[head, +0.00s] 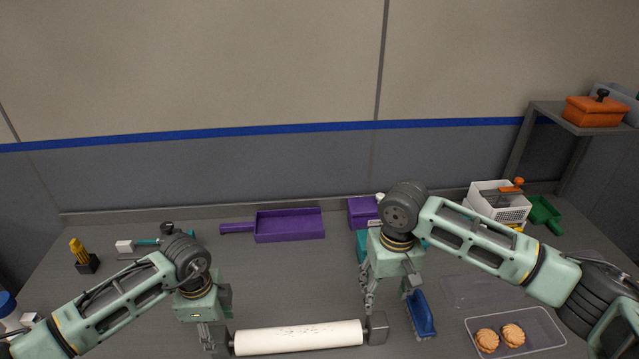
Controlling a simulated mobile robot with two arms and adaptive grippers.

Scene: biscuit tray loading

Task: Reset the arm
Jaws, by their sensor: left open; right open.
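My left gripper (214,338) hangs over the table at the left end of a white roll (298,337), with its fingers pointing down. Its fingers are small in the picture and partly overlap the roll's end. My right gripper (388,295) hangs above the table, right of the middle, beside a blue brush (421,313). Its fingers are spread apart and nothing shows between them. A clear tray (545,329) at the lower right holds two biscuits (487,340), away from both grippers.
A purple scoop (290,225) and a purple box (362,211) lie at the back. A white basket (499,203) and green scoop (545,214) stand at the back right, below a shelf with an orange box (594,112). Bare table (290,280) shows between the arms.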

